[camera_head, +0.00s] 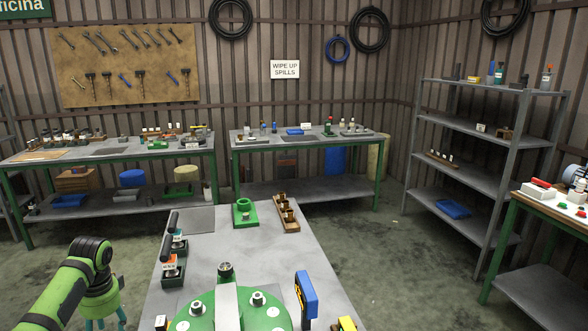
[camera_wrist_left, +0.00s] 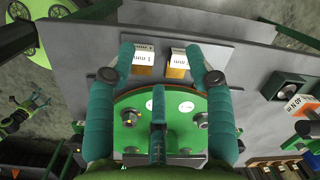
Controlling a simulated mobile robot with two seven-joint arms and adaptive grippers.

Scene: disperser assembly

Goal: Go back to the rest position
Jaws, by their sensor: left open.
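My left gripper (camera_head: 102,322) is at the lower left of the head view, beside the left edge of the grey workbench (camera_head: 262,248), its fingertips cut off by the frame. In the left wrist view its teal fingers (camera_wrist_left: 169,70) are spread apart with nothing held between them. Beyond them lie a green round plate (camera_wrist_left: 183,120) with knobs and two small boxes with white labels (camera_wrist_left: 144,62). The green round plate also shows at the bottom of the head view (camera_head: 197,311). My right gripper is not in the head view.
The workbench bears a green block with a ring (camera_head: 245,212), a wooden holder with brass-coloured parts (camera_head: 287,212), dark-handled tools (camera_head: 173,270) and a blue upright part (camera_head: 306,294). Back tables (camera_head: 110,153) and a shelf rack (camera_head: 470,131) stand beyond. Floor left of the workbench is open.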

